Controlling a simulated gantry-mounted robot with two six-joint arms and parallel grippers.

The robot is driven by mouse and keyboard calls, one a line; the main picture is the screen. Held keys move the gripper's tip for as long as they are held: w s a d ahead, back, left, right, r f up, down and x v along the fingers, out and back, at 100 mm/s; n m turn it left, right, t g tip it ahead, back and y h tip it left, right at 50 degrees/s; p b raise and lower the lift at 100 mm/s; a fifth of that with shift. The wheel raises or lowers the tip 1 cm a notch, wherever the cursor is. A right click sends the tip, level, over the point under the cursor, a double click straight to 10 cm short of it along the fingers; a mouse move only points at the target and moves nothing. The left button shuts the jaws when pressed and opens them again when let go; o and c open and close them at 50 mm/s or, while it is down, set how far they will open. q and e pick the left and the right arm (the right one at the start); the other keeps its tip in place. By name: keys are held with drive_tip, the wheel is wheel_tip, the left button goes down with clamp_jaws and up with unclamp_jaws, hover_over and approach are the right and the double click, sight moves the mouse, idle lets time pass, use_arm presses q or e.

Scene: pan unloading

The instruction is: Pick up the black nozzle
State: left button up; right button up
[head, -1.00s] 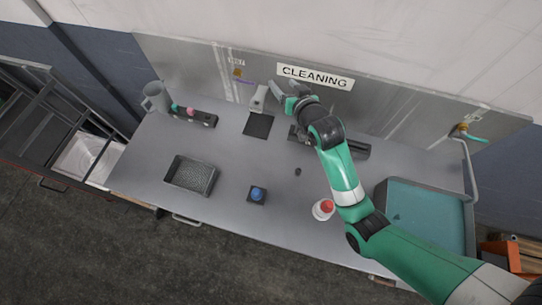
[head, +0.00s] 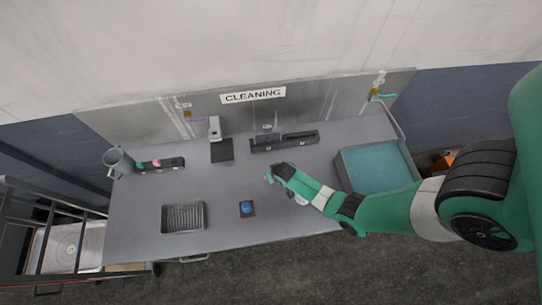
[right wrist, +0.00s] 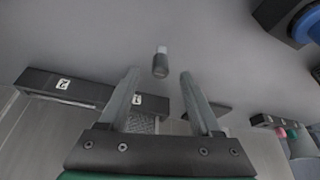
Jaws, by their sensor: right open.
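The black nozzle (right wrist: 160,67) is a small dark cylinder with a pale end, on the grey worktop in the right wrist view. It appears just ahead of my right fingertips, in line with the gap between them. My right gripper (right wrist: 160,88) is open and empty, with one finger on each side of that line. In the head view my right gripper (head: 269,174) is low over the middle of the table, and I cannot make out the nozzle there. My left gripper is in neither view.
A blue-topped item on a dark base (head: 247,208) and a grey basket (head: 184,217) are at the front. A black rail (head: 285,141) stands at the back, a rack with coloured nozzles (head: 160,165) at the left. A teal-floored basin (head: 376,168) is right.

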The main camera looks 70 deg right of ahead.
drive_tip(key=b+x, duration=0.1)
drive_tip(key=x, duration=0.3)
drive_tip(key=shift+f+b, duration=0.25)
drive_tip(key=shift+b, duration=0.05)
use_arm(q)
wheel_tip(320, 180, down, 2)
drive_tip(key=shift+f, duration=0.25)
use_arm(e)
drive_tip(key=shift+c, duration=0.2)
clamp_jaws()
